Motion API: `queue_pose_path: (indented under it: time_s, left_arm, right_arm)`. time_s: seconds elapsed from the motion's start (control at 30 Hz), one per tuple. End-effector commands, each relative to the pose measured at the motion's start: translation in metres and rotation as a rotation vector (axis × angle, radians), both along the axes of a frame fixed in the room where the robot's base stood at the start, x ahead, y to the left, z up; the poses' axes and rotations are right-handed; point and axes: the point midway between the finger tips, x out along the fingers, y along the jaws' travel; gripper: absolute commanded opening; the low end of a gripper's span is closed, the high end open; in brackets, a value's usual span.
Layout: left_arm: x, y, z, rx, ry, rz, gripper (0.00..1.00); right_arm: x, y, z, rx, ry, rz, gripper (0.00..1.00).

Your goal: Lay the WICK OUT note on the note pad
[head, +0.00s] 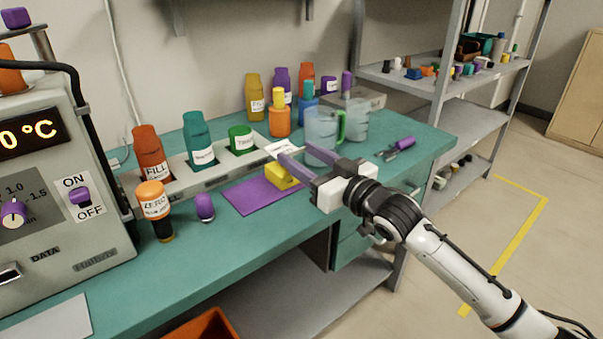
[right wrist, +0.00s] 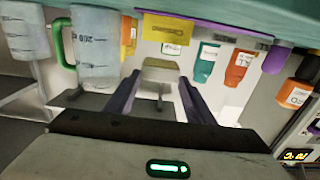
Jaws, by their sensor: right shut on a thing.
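My right gripper (head: 296,168) is shut on a small pale note (head: 284,148) with dark writing too small to read. The right wrist view shows a pale piece (right wrist: 160,68) between the fingertips of the right gripper (right wrist: 157,85). The gripper is above the bench, over the back right end of a flat purple pad (head: 255,197), which I take for the note pad. A yellow block (head: 281,177) lies on this pad, partly behind a finger. The note appears raised; its exact gap to the pad cannot be told. My left gripper is not in view.
Clear beakers (head: 321,130) stand right behind the gripper. A rack (head: 217,165) with labelled orange, teal and green bottles runs behind the pad. The bench front (head: 190,260) is clear.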

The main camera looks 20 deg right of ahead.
Motion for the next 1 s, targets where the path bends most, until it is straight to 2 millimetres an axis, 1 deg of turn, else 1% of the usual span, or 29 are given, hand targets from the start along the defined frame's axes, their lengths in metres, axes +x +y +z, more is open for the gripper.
queue_pose_path:
  time_s: [0.03, 0.1, 0.2, 0.6, 0.63, 0.73, 1.0]
  left_arm:
    - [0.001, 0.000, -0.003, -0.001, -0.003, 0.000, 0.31]
    - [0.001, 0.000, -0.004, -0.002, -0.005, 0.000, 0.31]
    - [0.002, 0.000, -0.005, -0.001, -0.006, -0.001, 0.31]
    - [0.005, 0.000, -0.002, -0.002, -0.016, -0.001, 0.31]
    - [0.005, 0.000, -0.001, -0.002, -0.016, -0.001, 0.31]
    - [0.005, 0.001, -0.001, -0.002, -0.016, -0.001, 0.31]
    - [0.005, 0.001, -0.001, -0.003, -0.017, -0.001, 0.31]
  right_arm:
    - [0.000, 0.000, -0.014, -0.001, 0.005, 0.000, 0.28]
    - [0.000, 0.000, -0.025, 0.000, 0.004, -0.001, 0.28]
    - [0.000, 0.000, -0.035, -0.001, 0.002, 0.000, 0.28]
    - [0.000, 0.000, -0.039, -0.001, 0.001, 0.000, 0.28]
    - [0.000, 0.000, -0.039, -0.001, 0.001, 0.000, 0.50]
    - [0.000, 0.000, -0.039, -0.001, 0.001, 0.000, 0.67]
    - [0.000, 0.000, -0.038, -0.001, 0.000, 0.000, 0.67]
